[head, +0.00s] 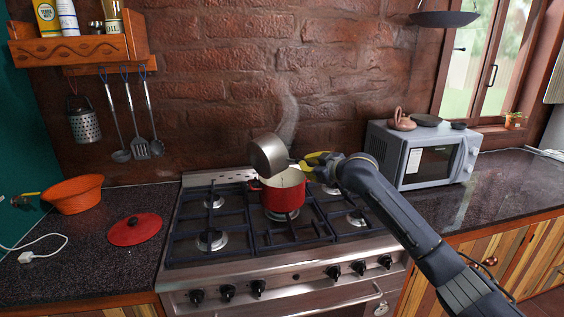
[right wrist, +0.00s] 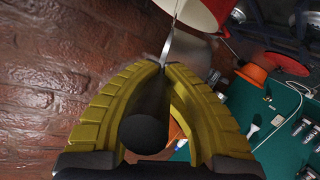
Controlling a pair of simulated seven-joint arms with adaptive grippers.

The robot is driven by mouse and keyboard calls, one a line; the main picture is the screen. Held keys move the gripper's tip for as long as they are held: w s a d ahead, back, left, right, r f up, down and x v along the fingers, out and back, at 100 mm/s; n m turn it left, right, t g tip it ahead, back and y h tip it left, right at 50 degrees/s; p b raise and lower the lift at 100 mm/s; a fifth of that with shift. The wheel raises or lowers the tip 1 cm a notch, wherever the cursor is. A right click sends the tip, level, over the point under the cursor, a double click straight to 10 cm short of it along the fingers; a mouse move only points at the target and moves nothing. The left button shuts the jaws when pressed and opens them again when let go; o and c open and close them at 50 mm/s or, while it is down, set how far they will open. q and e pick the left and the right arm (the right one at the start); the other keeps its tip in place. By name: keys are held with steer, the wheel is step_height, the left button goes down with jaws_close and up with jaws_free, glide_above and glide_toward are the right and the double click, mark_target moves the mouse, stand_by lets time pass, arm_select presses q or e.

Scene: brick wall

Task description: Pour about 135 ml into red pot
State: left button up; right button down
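My right gripper (head: 312,162) is shut on the saucepan's handle (right wrist: 170,45), which runs between the yellow fingers. I cannot tell how much liquid is in either vessel.
The orange bowl (head: 74,194) and a red lid (head: 135,229) are on the left counter. A microwave (head: 424,153) stands on the right counter. Utensils (head: 133,120) hang on the brick wall. The stove (head: 212,270) has free burners around the pot. Steam rises above the saucepan.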

steer(key=shift+w+d, duration=0.2)
steer(key=shift+w+d+r+m+g+y, duration=0.1)
steer(key=shift+w+d+m+g+y, duration=0.25)
steer(key=shift+m, duration=0.55)
stand_by(0.6)
steer(key=shift+s, duration=0.15)
